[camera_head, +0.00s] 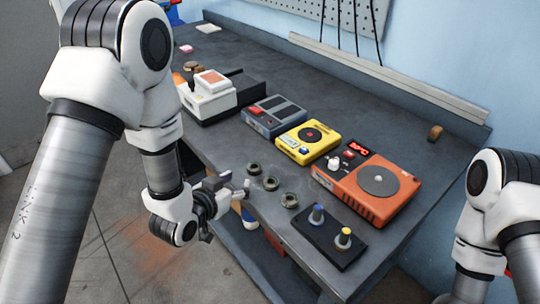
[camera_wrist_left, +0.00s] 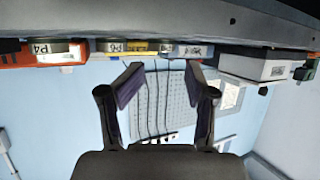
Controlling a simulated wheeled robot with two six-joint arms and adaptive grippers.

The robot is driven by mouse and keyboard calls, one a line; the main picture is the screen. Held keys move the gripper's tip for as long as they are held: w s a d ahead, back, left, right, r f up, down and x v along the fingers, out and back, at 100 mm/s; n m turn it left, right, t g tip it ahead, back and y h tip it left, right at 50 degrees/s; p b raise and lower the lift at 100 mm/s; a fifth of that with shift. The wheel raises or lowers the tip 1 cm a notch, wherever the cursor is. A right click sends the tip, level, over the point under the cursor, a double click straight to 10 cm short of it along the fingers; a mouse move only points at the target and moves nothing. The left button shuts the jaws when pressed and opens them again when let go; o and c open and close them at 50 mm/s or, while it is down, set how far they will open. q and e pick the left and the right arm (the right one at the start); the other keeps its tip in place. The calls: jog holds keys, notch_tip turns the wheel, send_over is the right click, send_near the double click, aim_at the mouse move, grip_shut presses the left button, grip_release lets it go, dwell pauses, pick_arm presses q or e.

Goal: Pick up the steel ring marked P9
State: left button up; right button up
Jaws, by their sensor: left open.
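Three small dark steel rings lie in a row near the bench's front edge: the far one (camera_head: 254,168), the middle one (camera_head: 271,183) and the near one (camera_head: 290,201). In the left wrist view, seen upside down, one ring (camera_wrist_left: 62,53) seems marked P4 and another (camera_wrist_left: 123,47) seems marked P6 or P9. The third ring's mark is not readable, so I cannot tell surely which is P9. My left gripper (camera_head: 237,187) is open and empty, just off the bench edge beside the far and middle rings. My right gripper is out of view.
The grey bench (camera_head: 225,150) carries an orange device (camera_head: 350,190), a yellow device (camera_head: 308,141), a grey-blue device (camera_head: 272,117) and a white instrument (camera_head: 207,97). A black block with two knobs (camera_head: 318,245) sits near the front edge, beyond the near ring.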

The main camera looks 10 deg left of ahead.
aim_at(256, 165)
pick_arm(q)
jog(key=shift+w+d+r, duration=0.1)
jog(key=shift+w+r, duration=0.15)
jog(key=shift+w, duration=0.35)
jog(key=shift+w+r, duration=0.25)
jog(key=shift+w, duration=0.3)
jog(key=p+x, duration=0.1)
jog(key=x, duration=0.2)
jog(key=p+x, duration=0.1)
jog(key=x, duration=0.2)
jog(key=shift+s+d+f, duration=0.1)
jog(key=shift+s+f, duration=0.05)
jog(key=shift+f, duration=0.1)
jog(key=shift+w+f, duration=0.1)
jog(key=shift+w, duration=0.1)
jog(key=shift+s, duration=0.15)
jog(key=shift+c, duration=0.7)
jog(key=c, duration=0.9)
